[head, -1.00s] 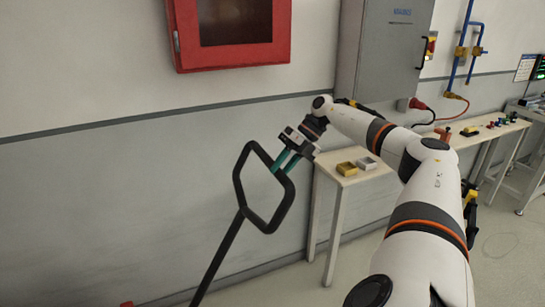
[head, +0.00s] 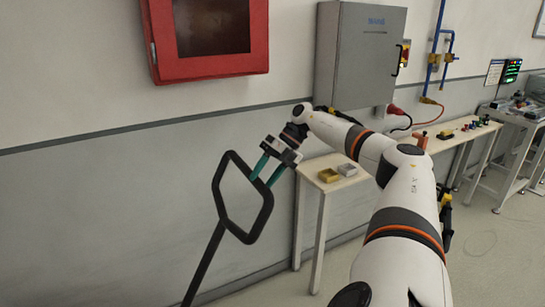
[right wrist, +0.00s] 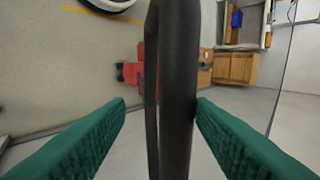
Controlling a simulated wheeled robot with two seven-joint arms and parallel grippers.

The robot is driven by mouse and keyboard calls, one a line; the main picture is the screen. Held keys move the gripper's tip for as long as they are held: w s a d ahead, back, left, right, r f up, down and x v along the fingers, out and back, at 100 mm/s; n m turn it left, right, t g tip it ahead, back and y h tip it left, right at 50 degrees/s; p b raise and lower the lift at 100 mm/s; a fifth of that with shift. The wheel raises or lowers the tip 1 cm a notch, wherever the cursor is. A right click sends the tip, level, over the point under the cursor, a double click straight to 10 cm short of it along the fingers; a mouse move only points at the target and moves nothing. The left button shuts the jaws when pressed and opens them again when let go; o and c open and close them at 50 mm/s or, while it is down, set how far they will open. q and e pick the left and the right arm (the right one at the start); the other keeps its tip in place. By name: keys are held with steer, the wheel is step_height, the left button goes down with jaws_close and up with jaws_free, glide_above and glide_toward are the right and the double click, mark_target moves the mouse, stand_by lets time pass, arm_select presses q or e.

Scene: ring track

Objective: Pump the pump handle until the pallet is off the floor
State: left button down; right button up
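The pump handle is a black diamond-shaped loop (head: 219,205) on a long dark shaft that slopes down to the bottom of the head view. My right gripper (head: 261,181) has green fingers at the loop's upper right side. In the right wrist view the dark handle bar (right wrist: 180,90) stands between the two spread fingers, nearer the right one. A gap shows on the left, so the right gripper is open around the bar. A red body (right wrist: 137,65) shows partly behind the bar; I cannot tell exactly what it is. The pallet is not clearly visible. My left gripper is out of view.
A red wall cabinet (head: 207,66) and a grey electrical box (head: 358,60) hang on the wall behind. A pale table (head: 310,169) with yellow and grey blocks stands beside my right gripper. In the right wrist view a wooden box-like thing (right wrist: 236,67) stands farther off.

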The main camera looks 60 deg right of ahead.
steer(key=p+v, duration=0.3)
steer(key=v, duration=0.8)
steer(key=shift+r, duration=0.2)
steer(key=shift+f, duration=0.1)
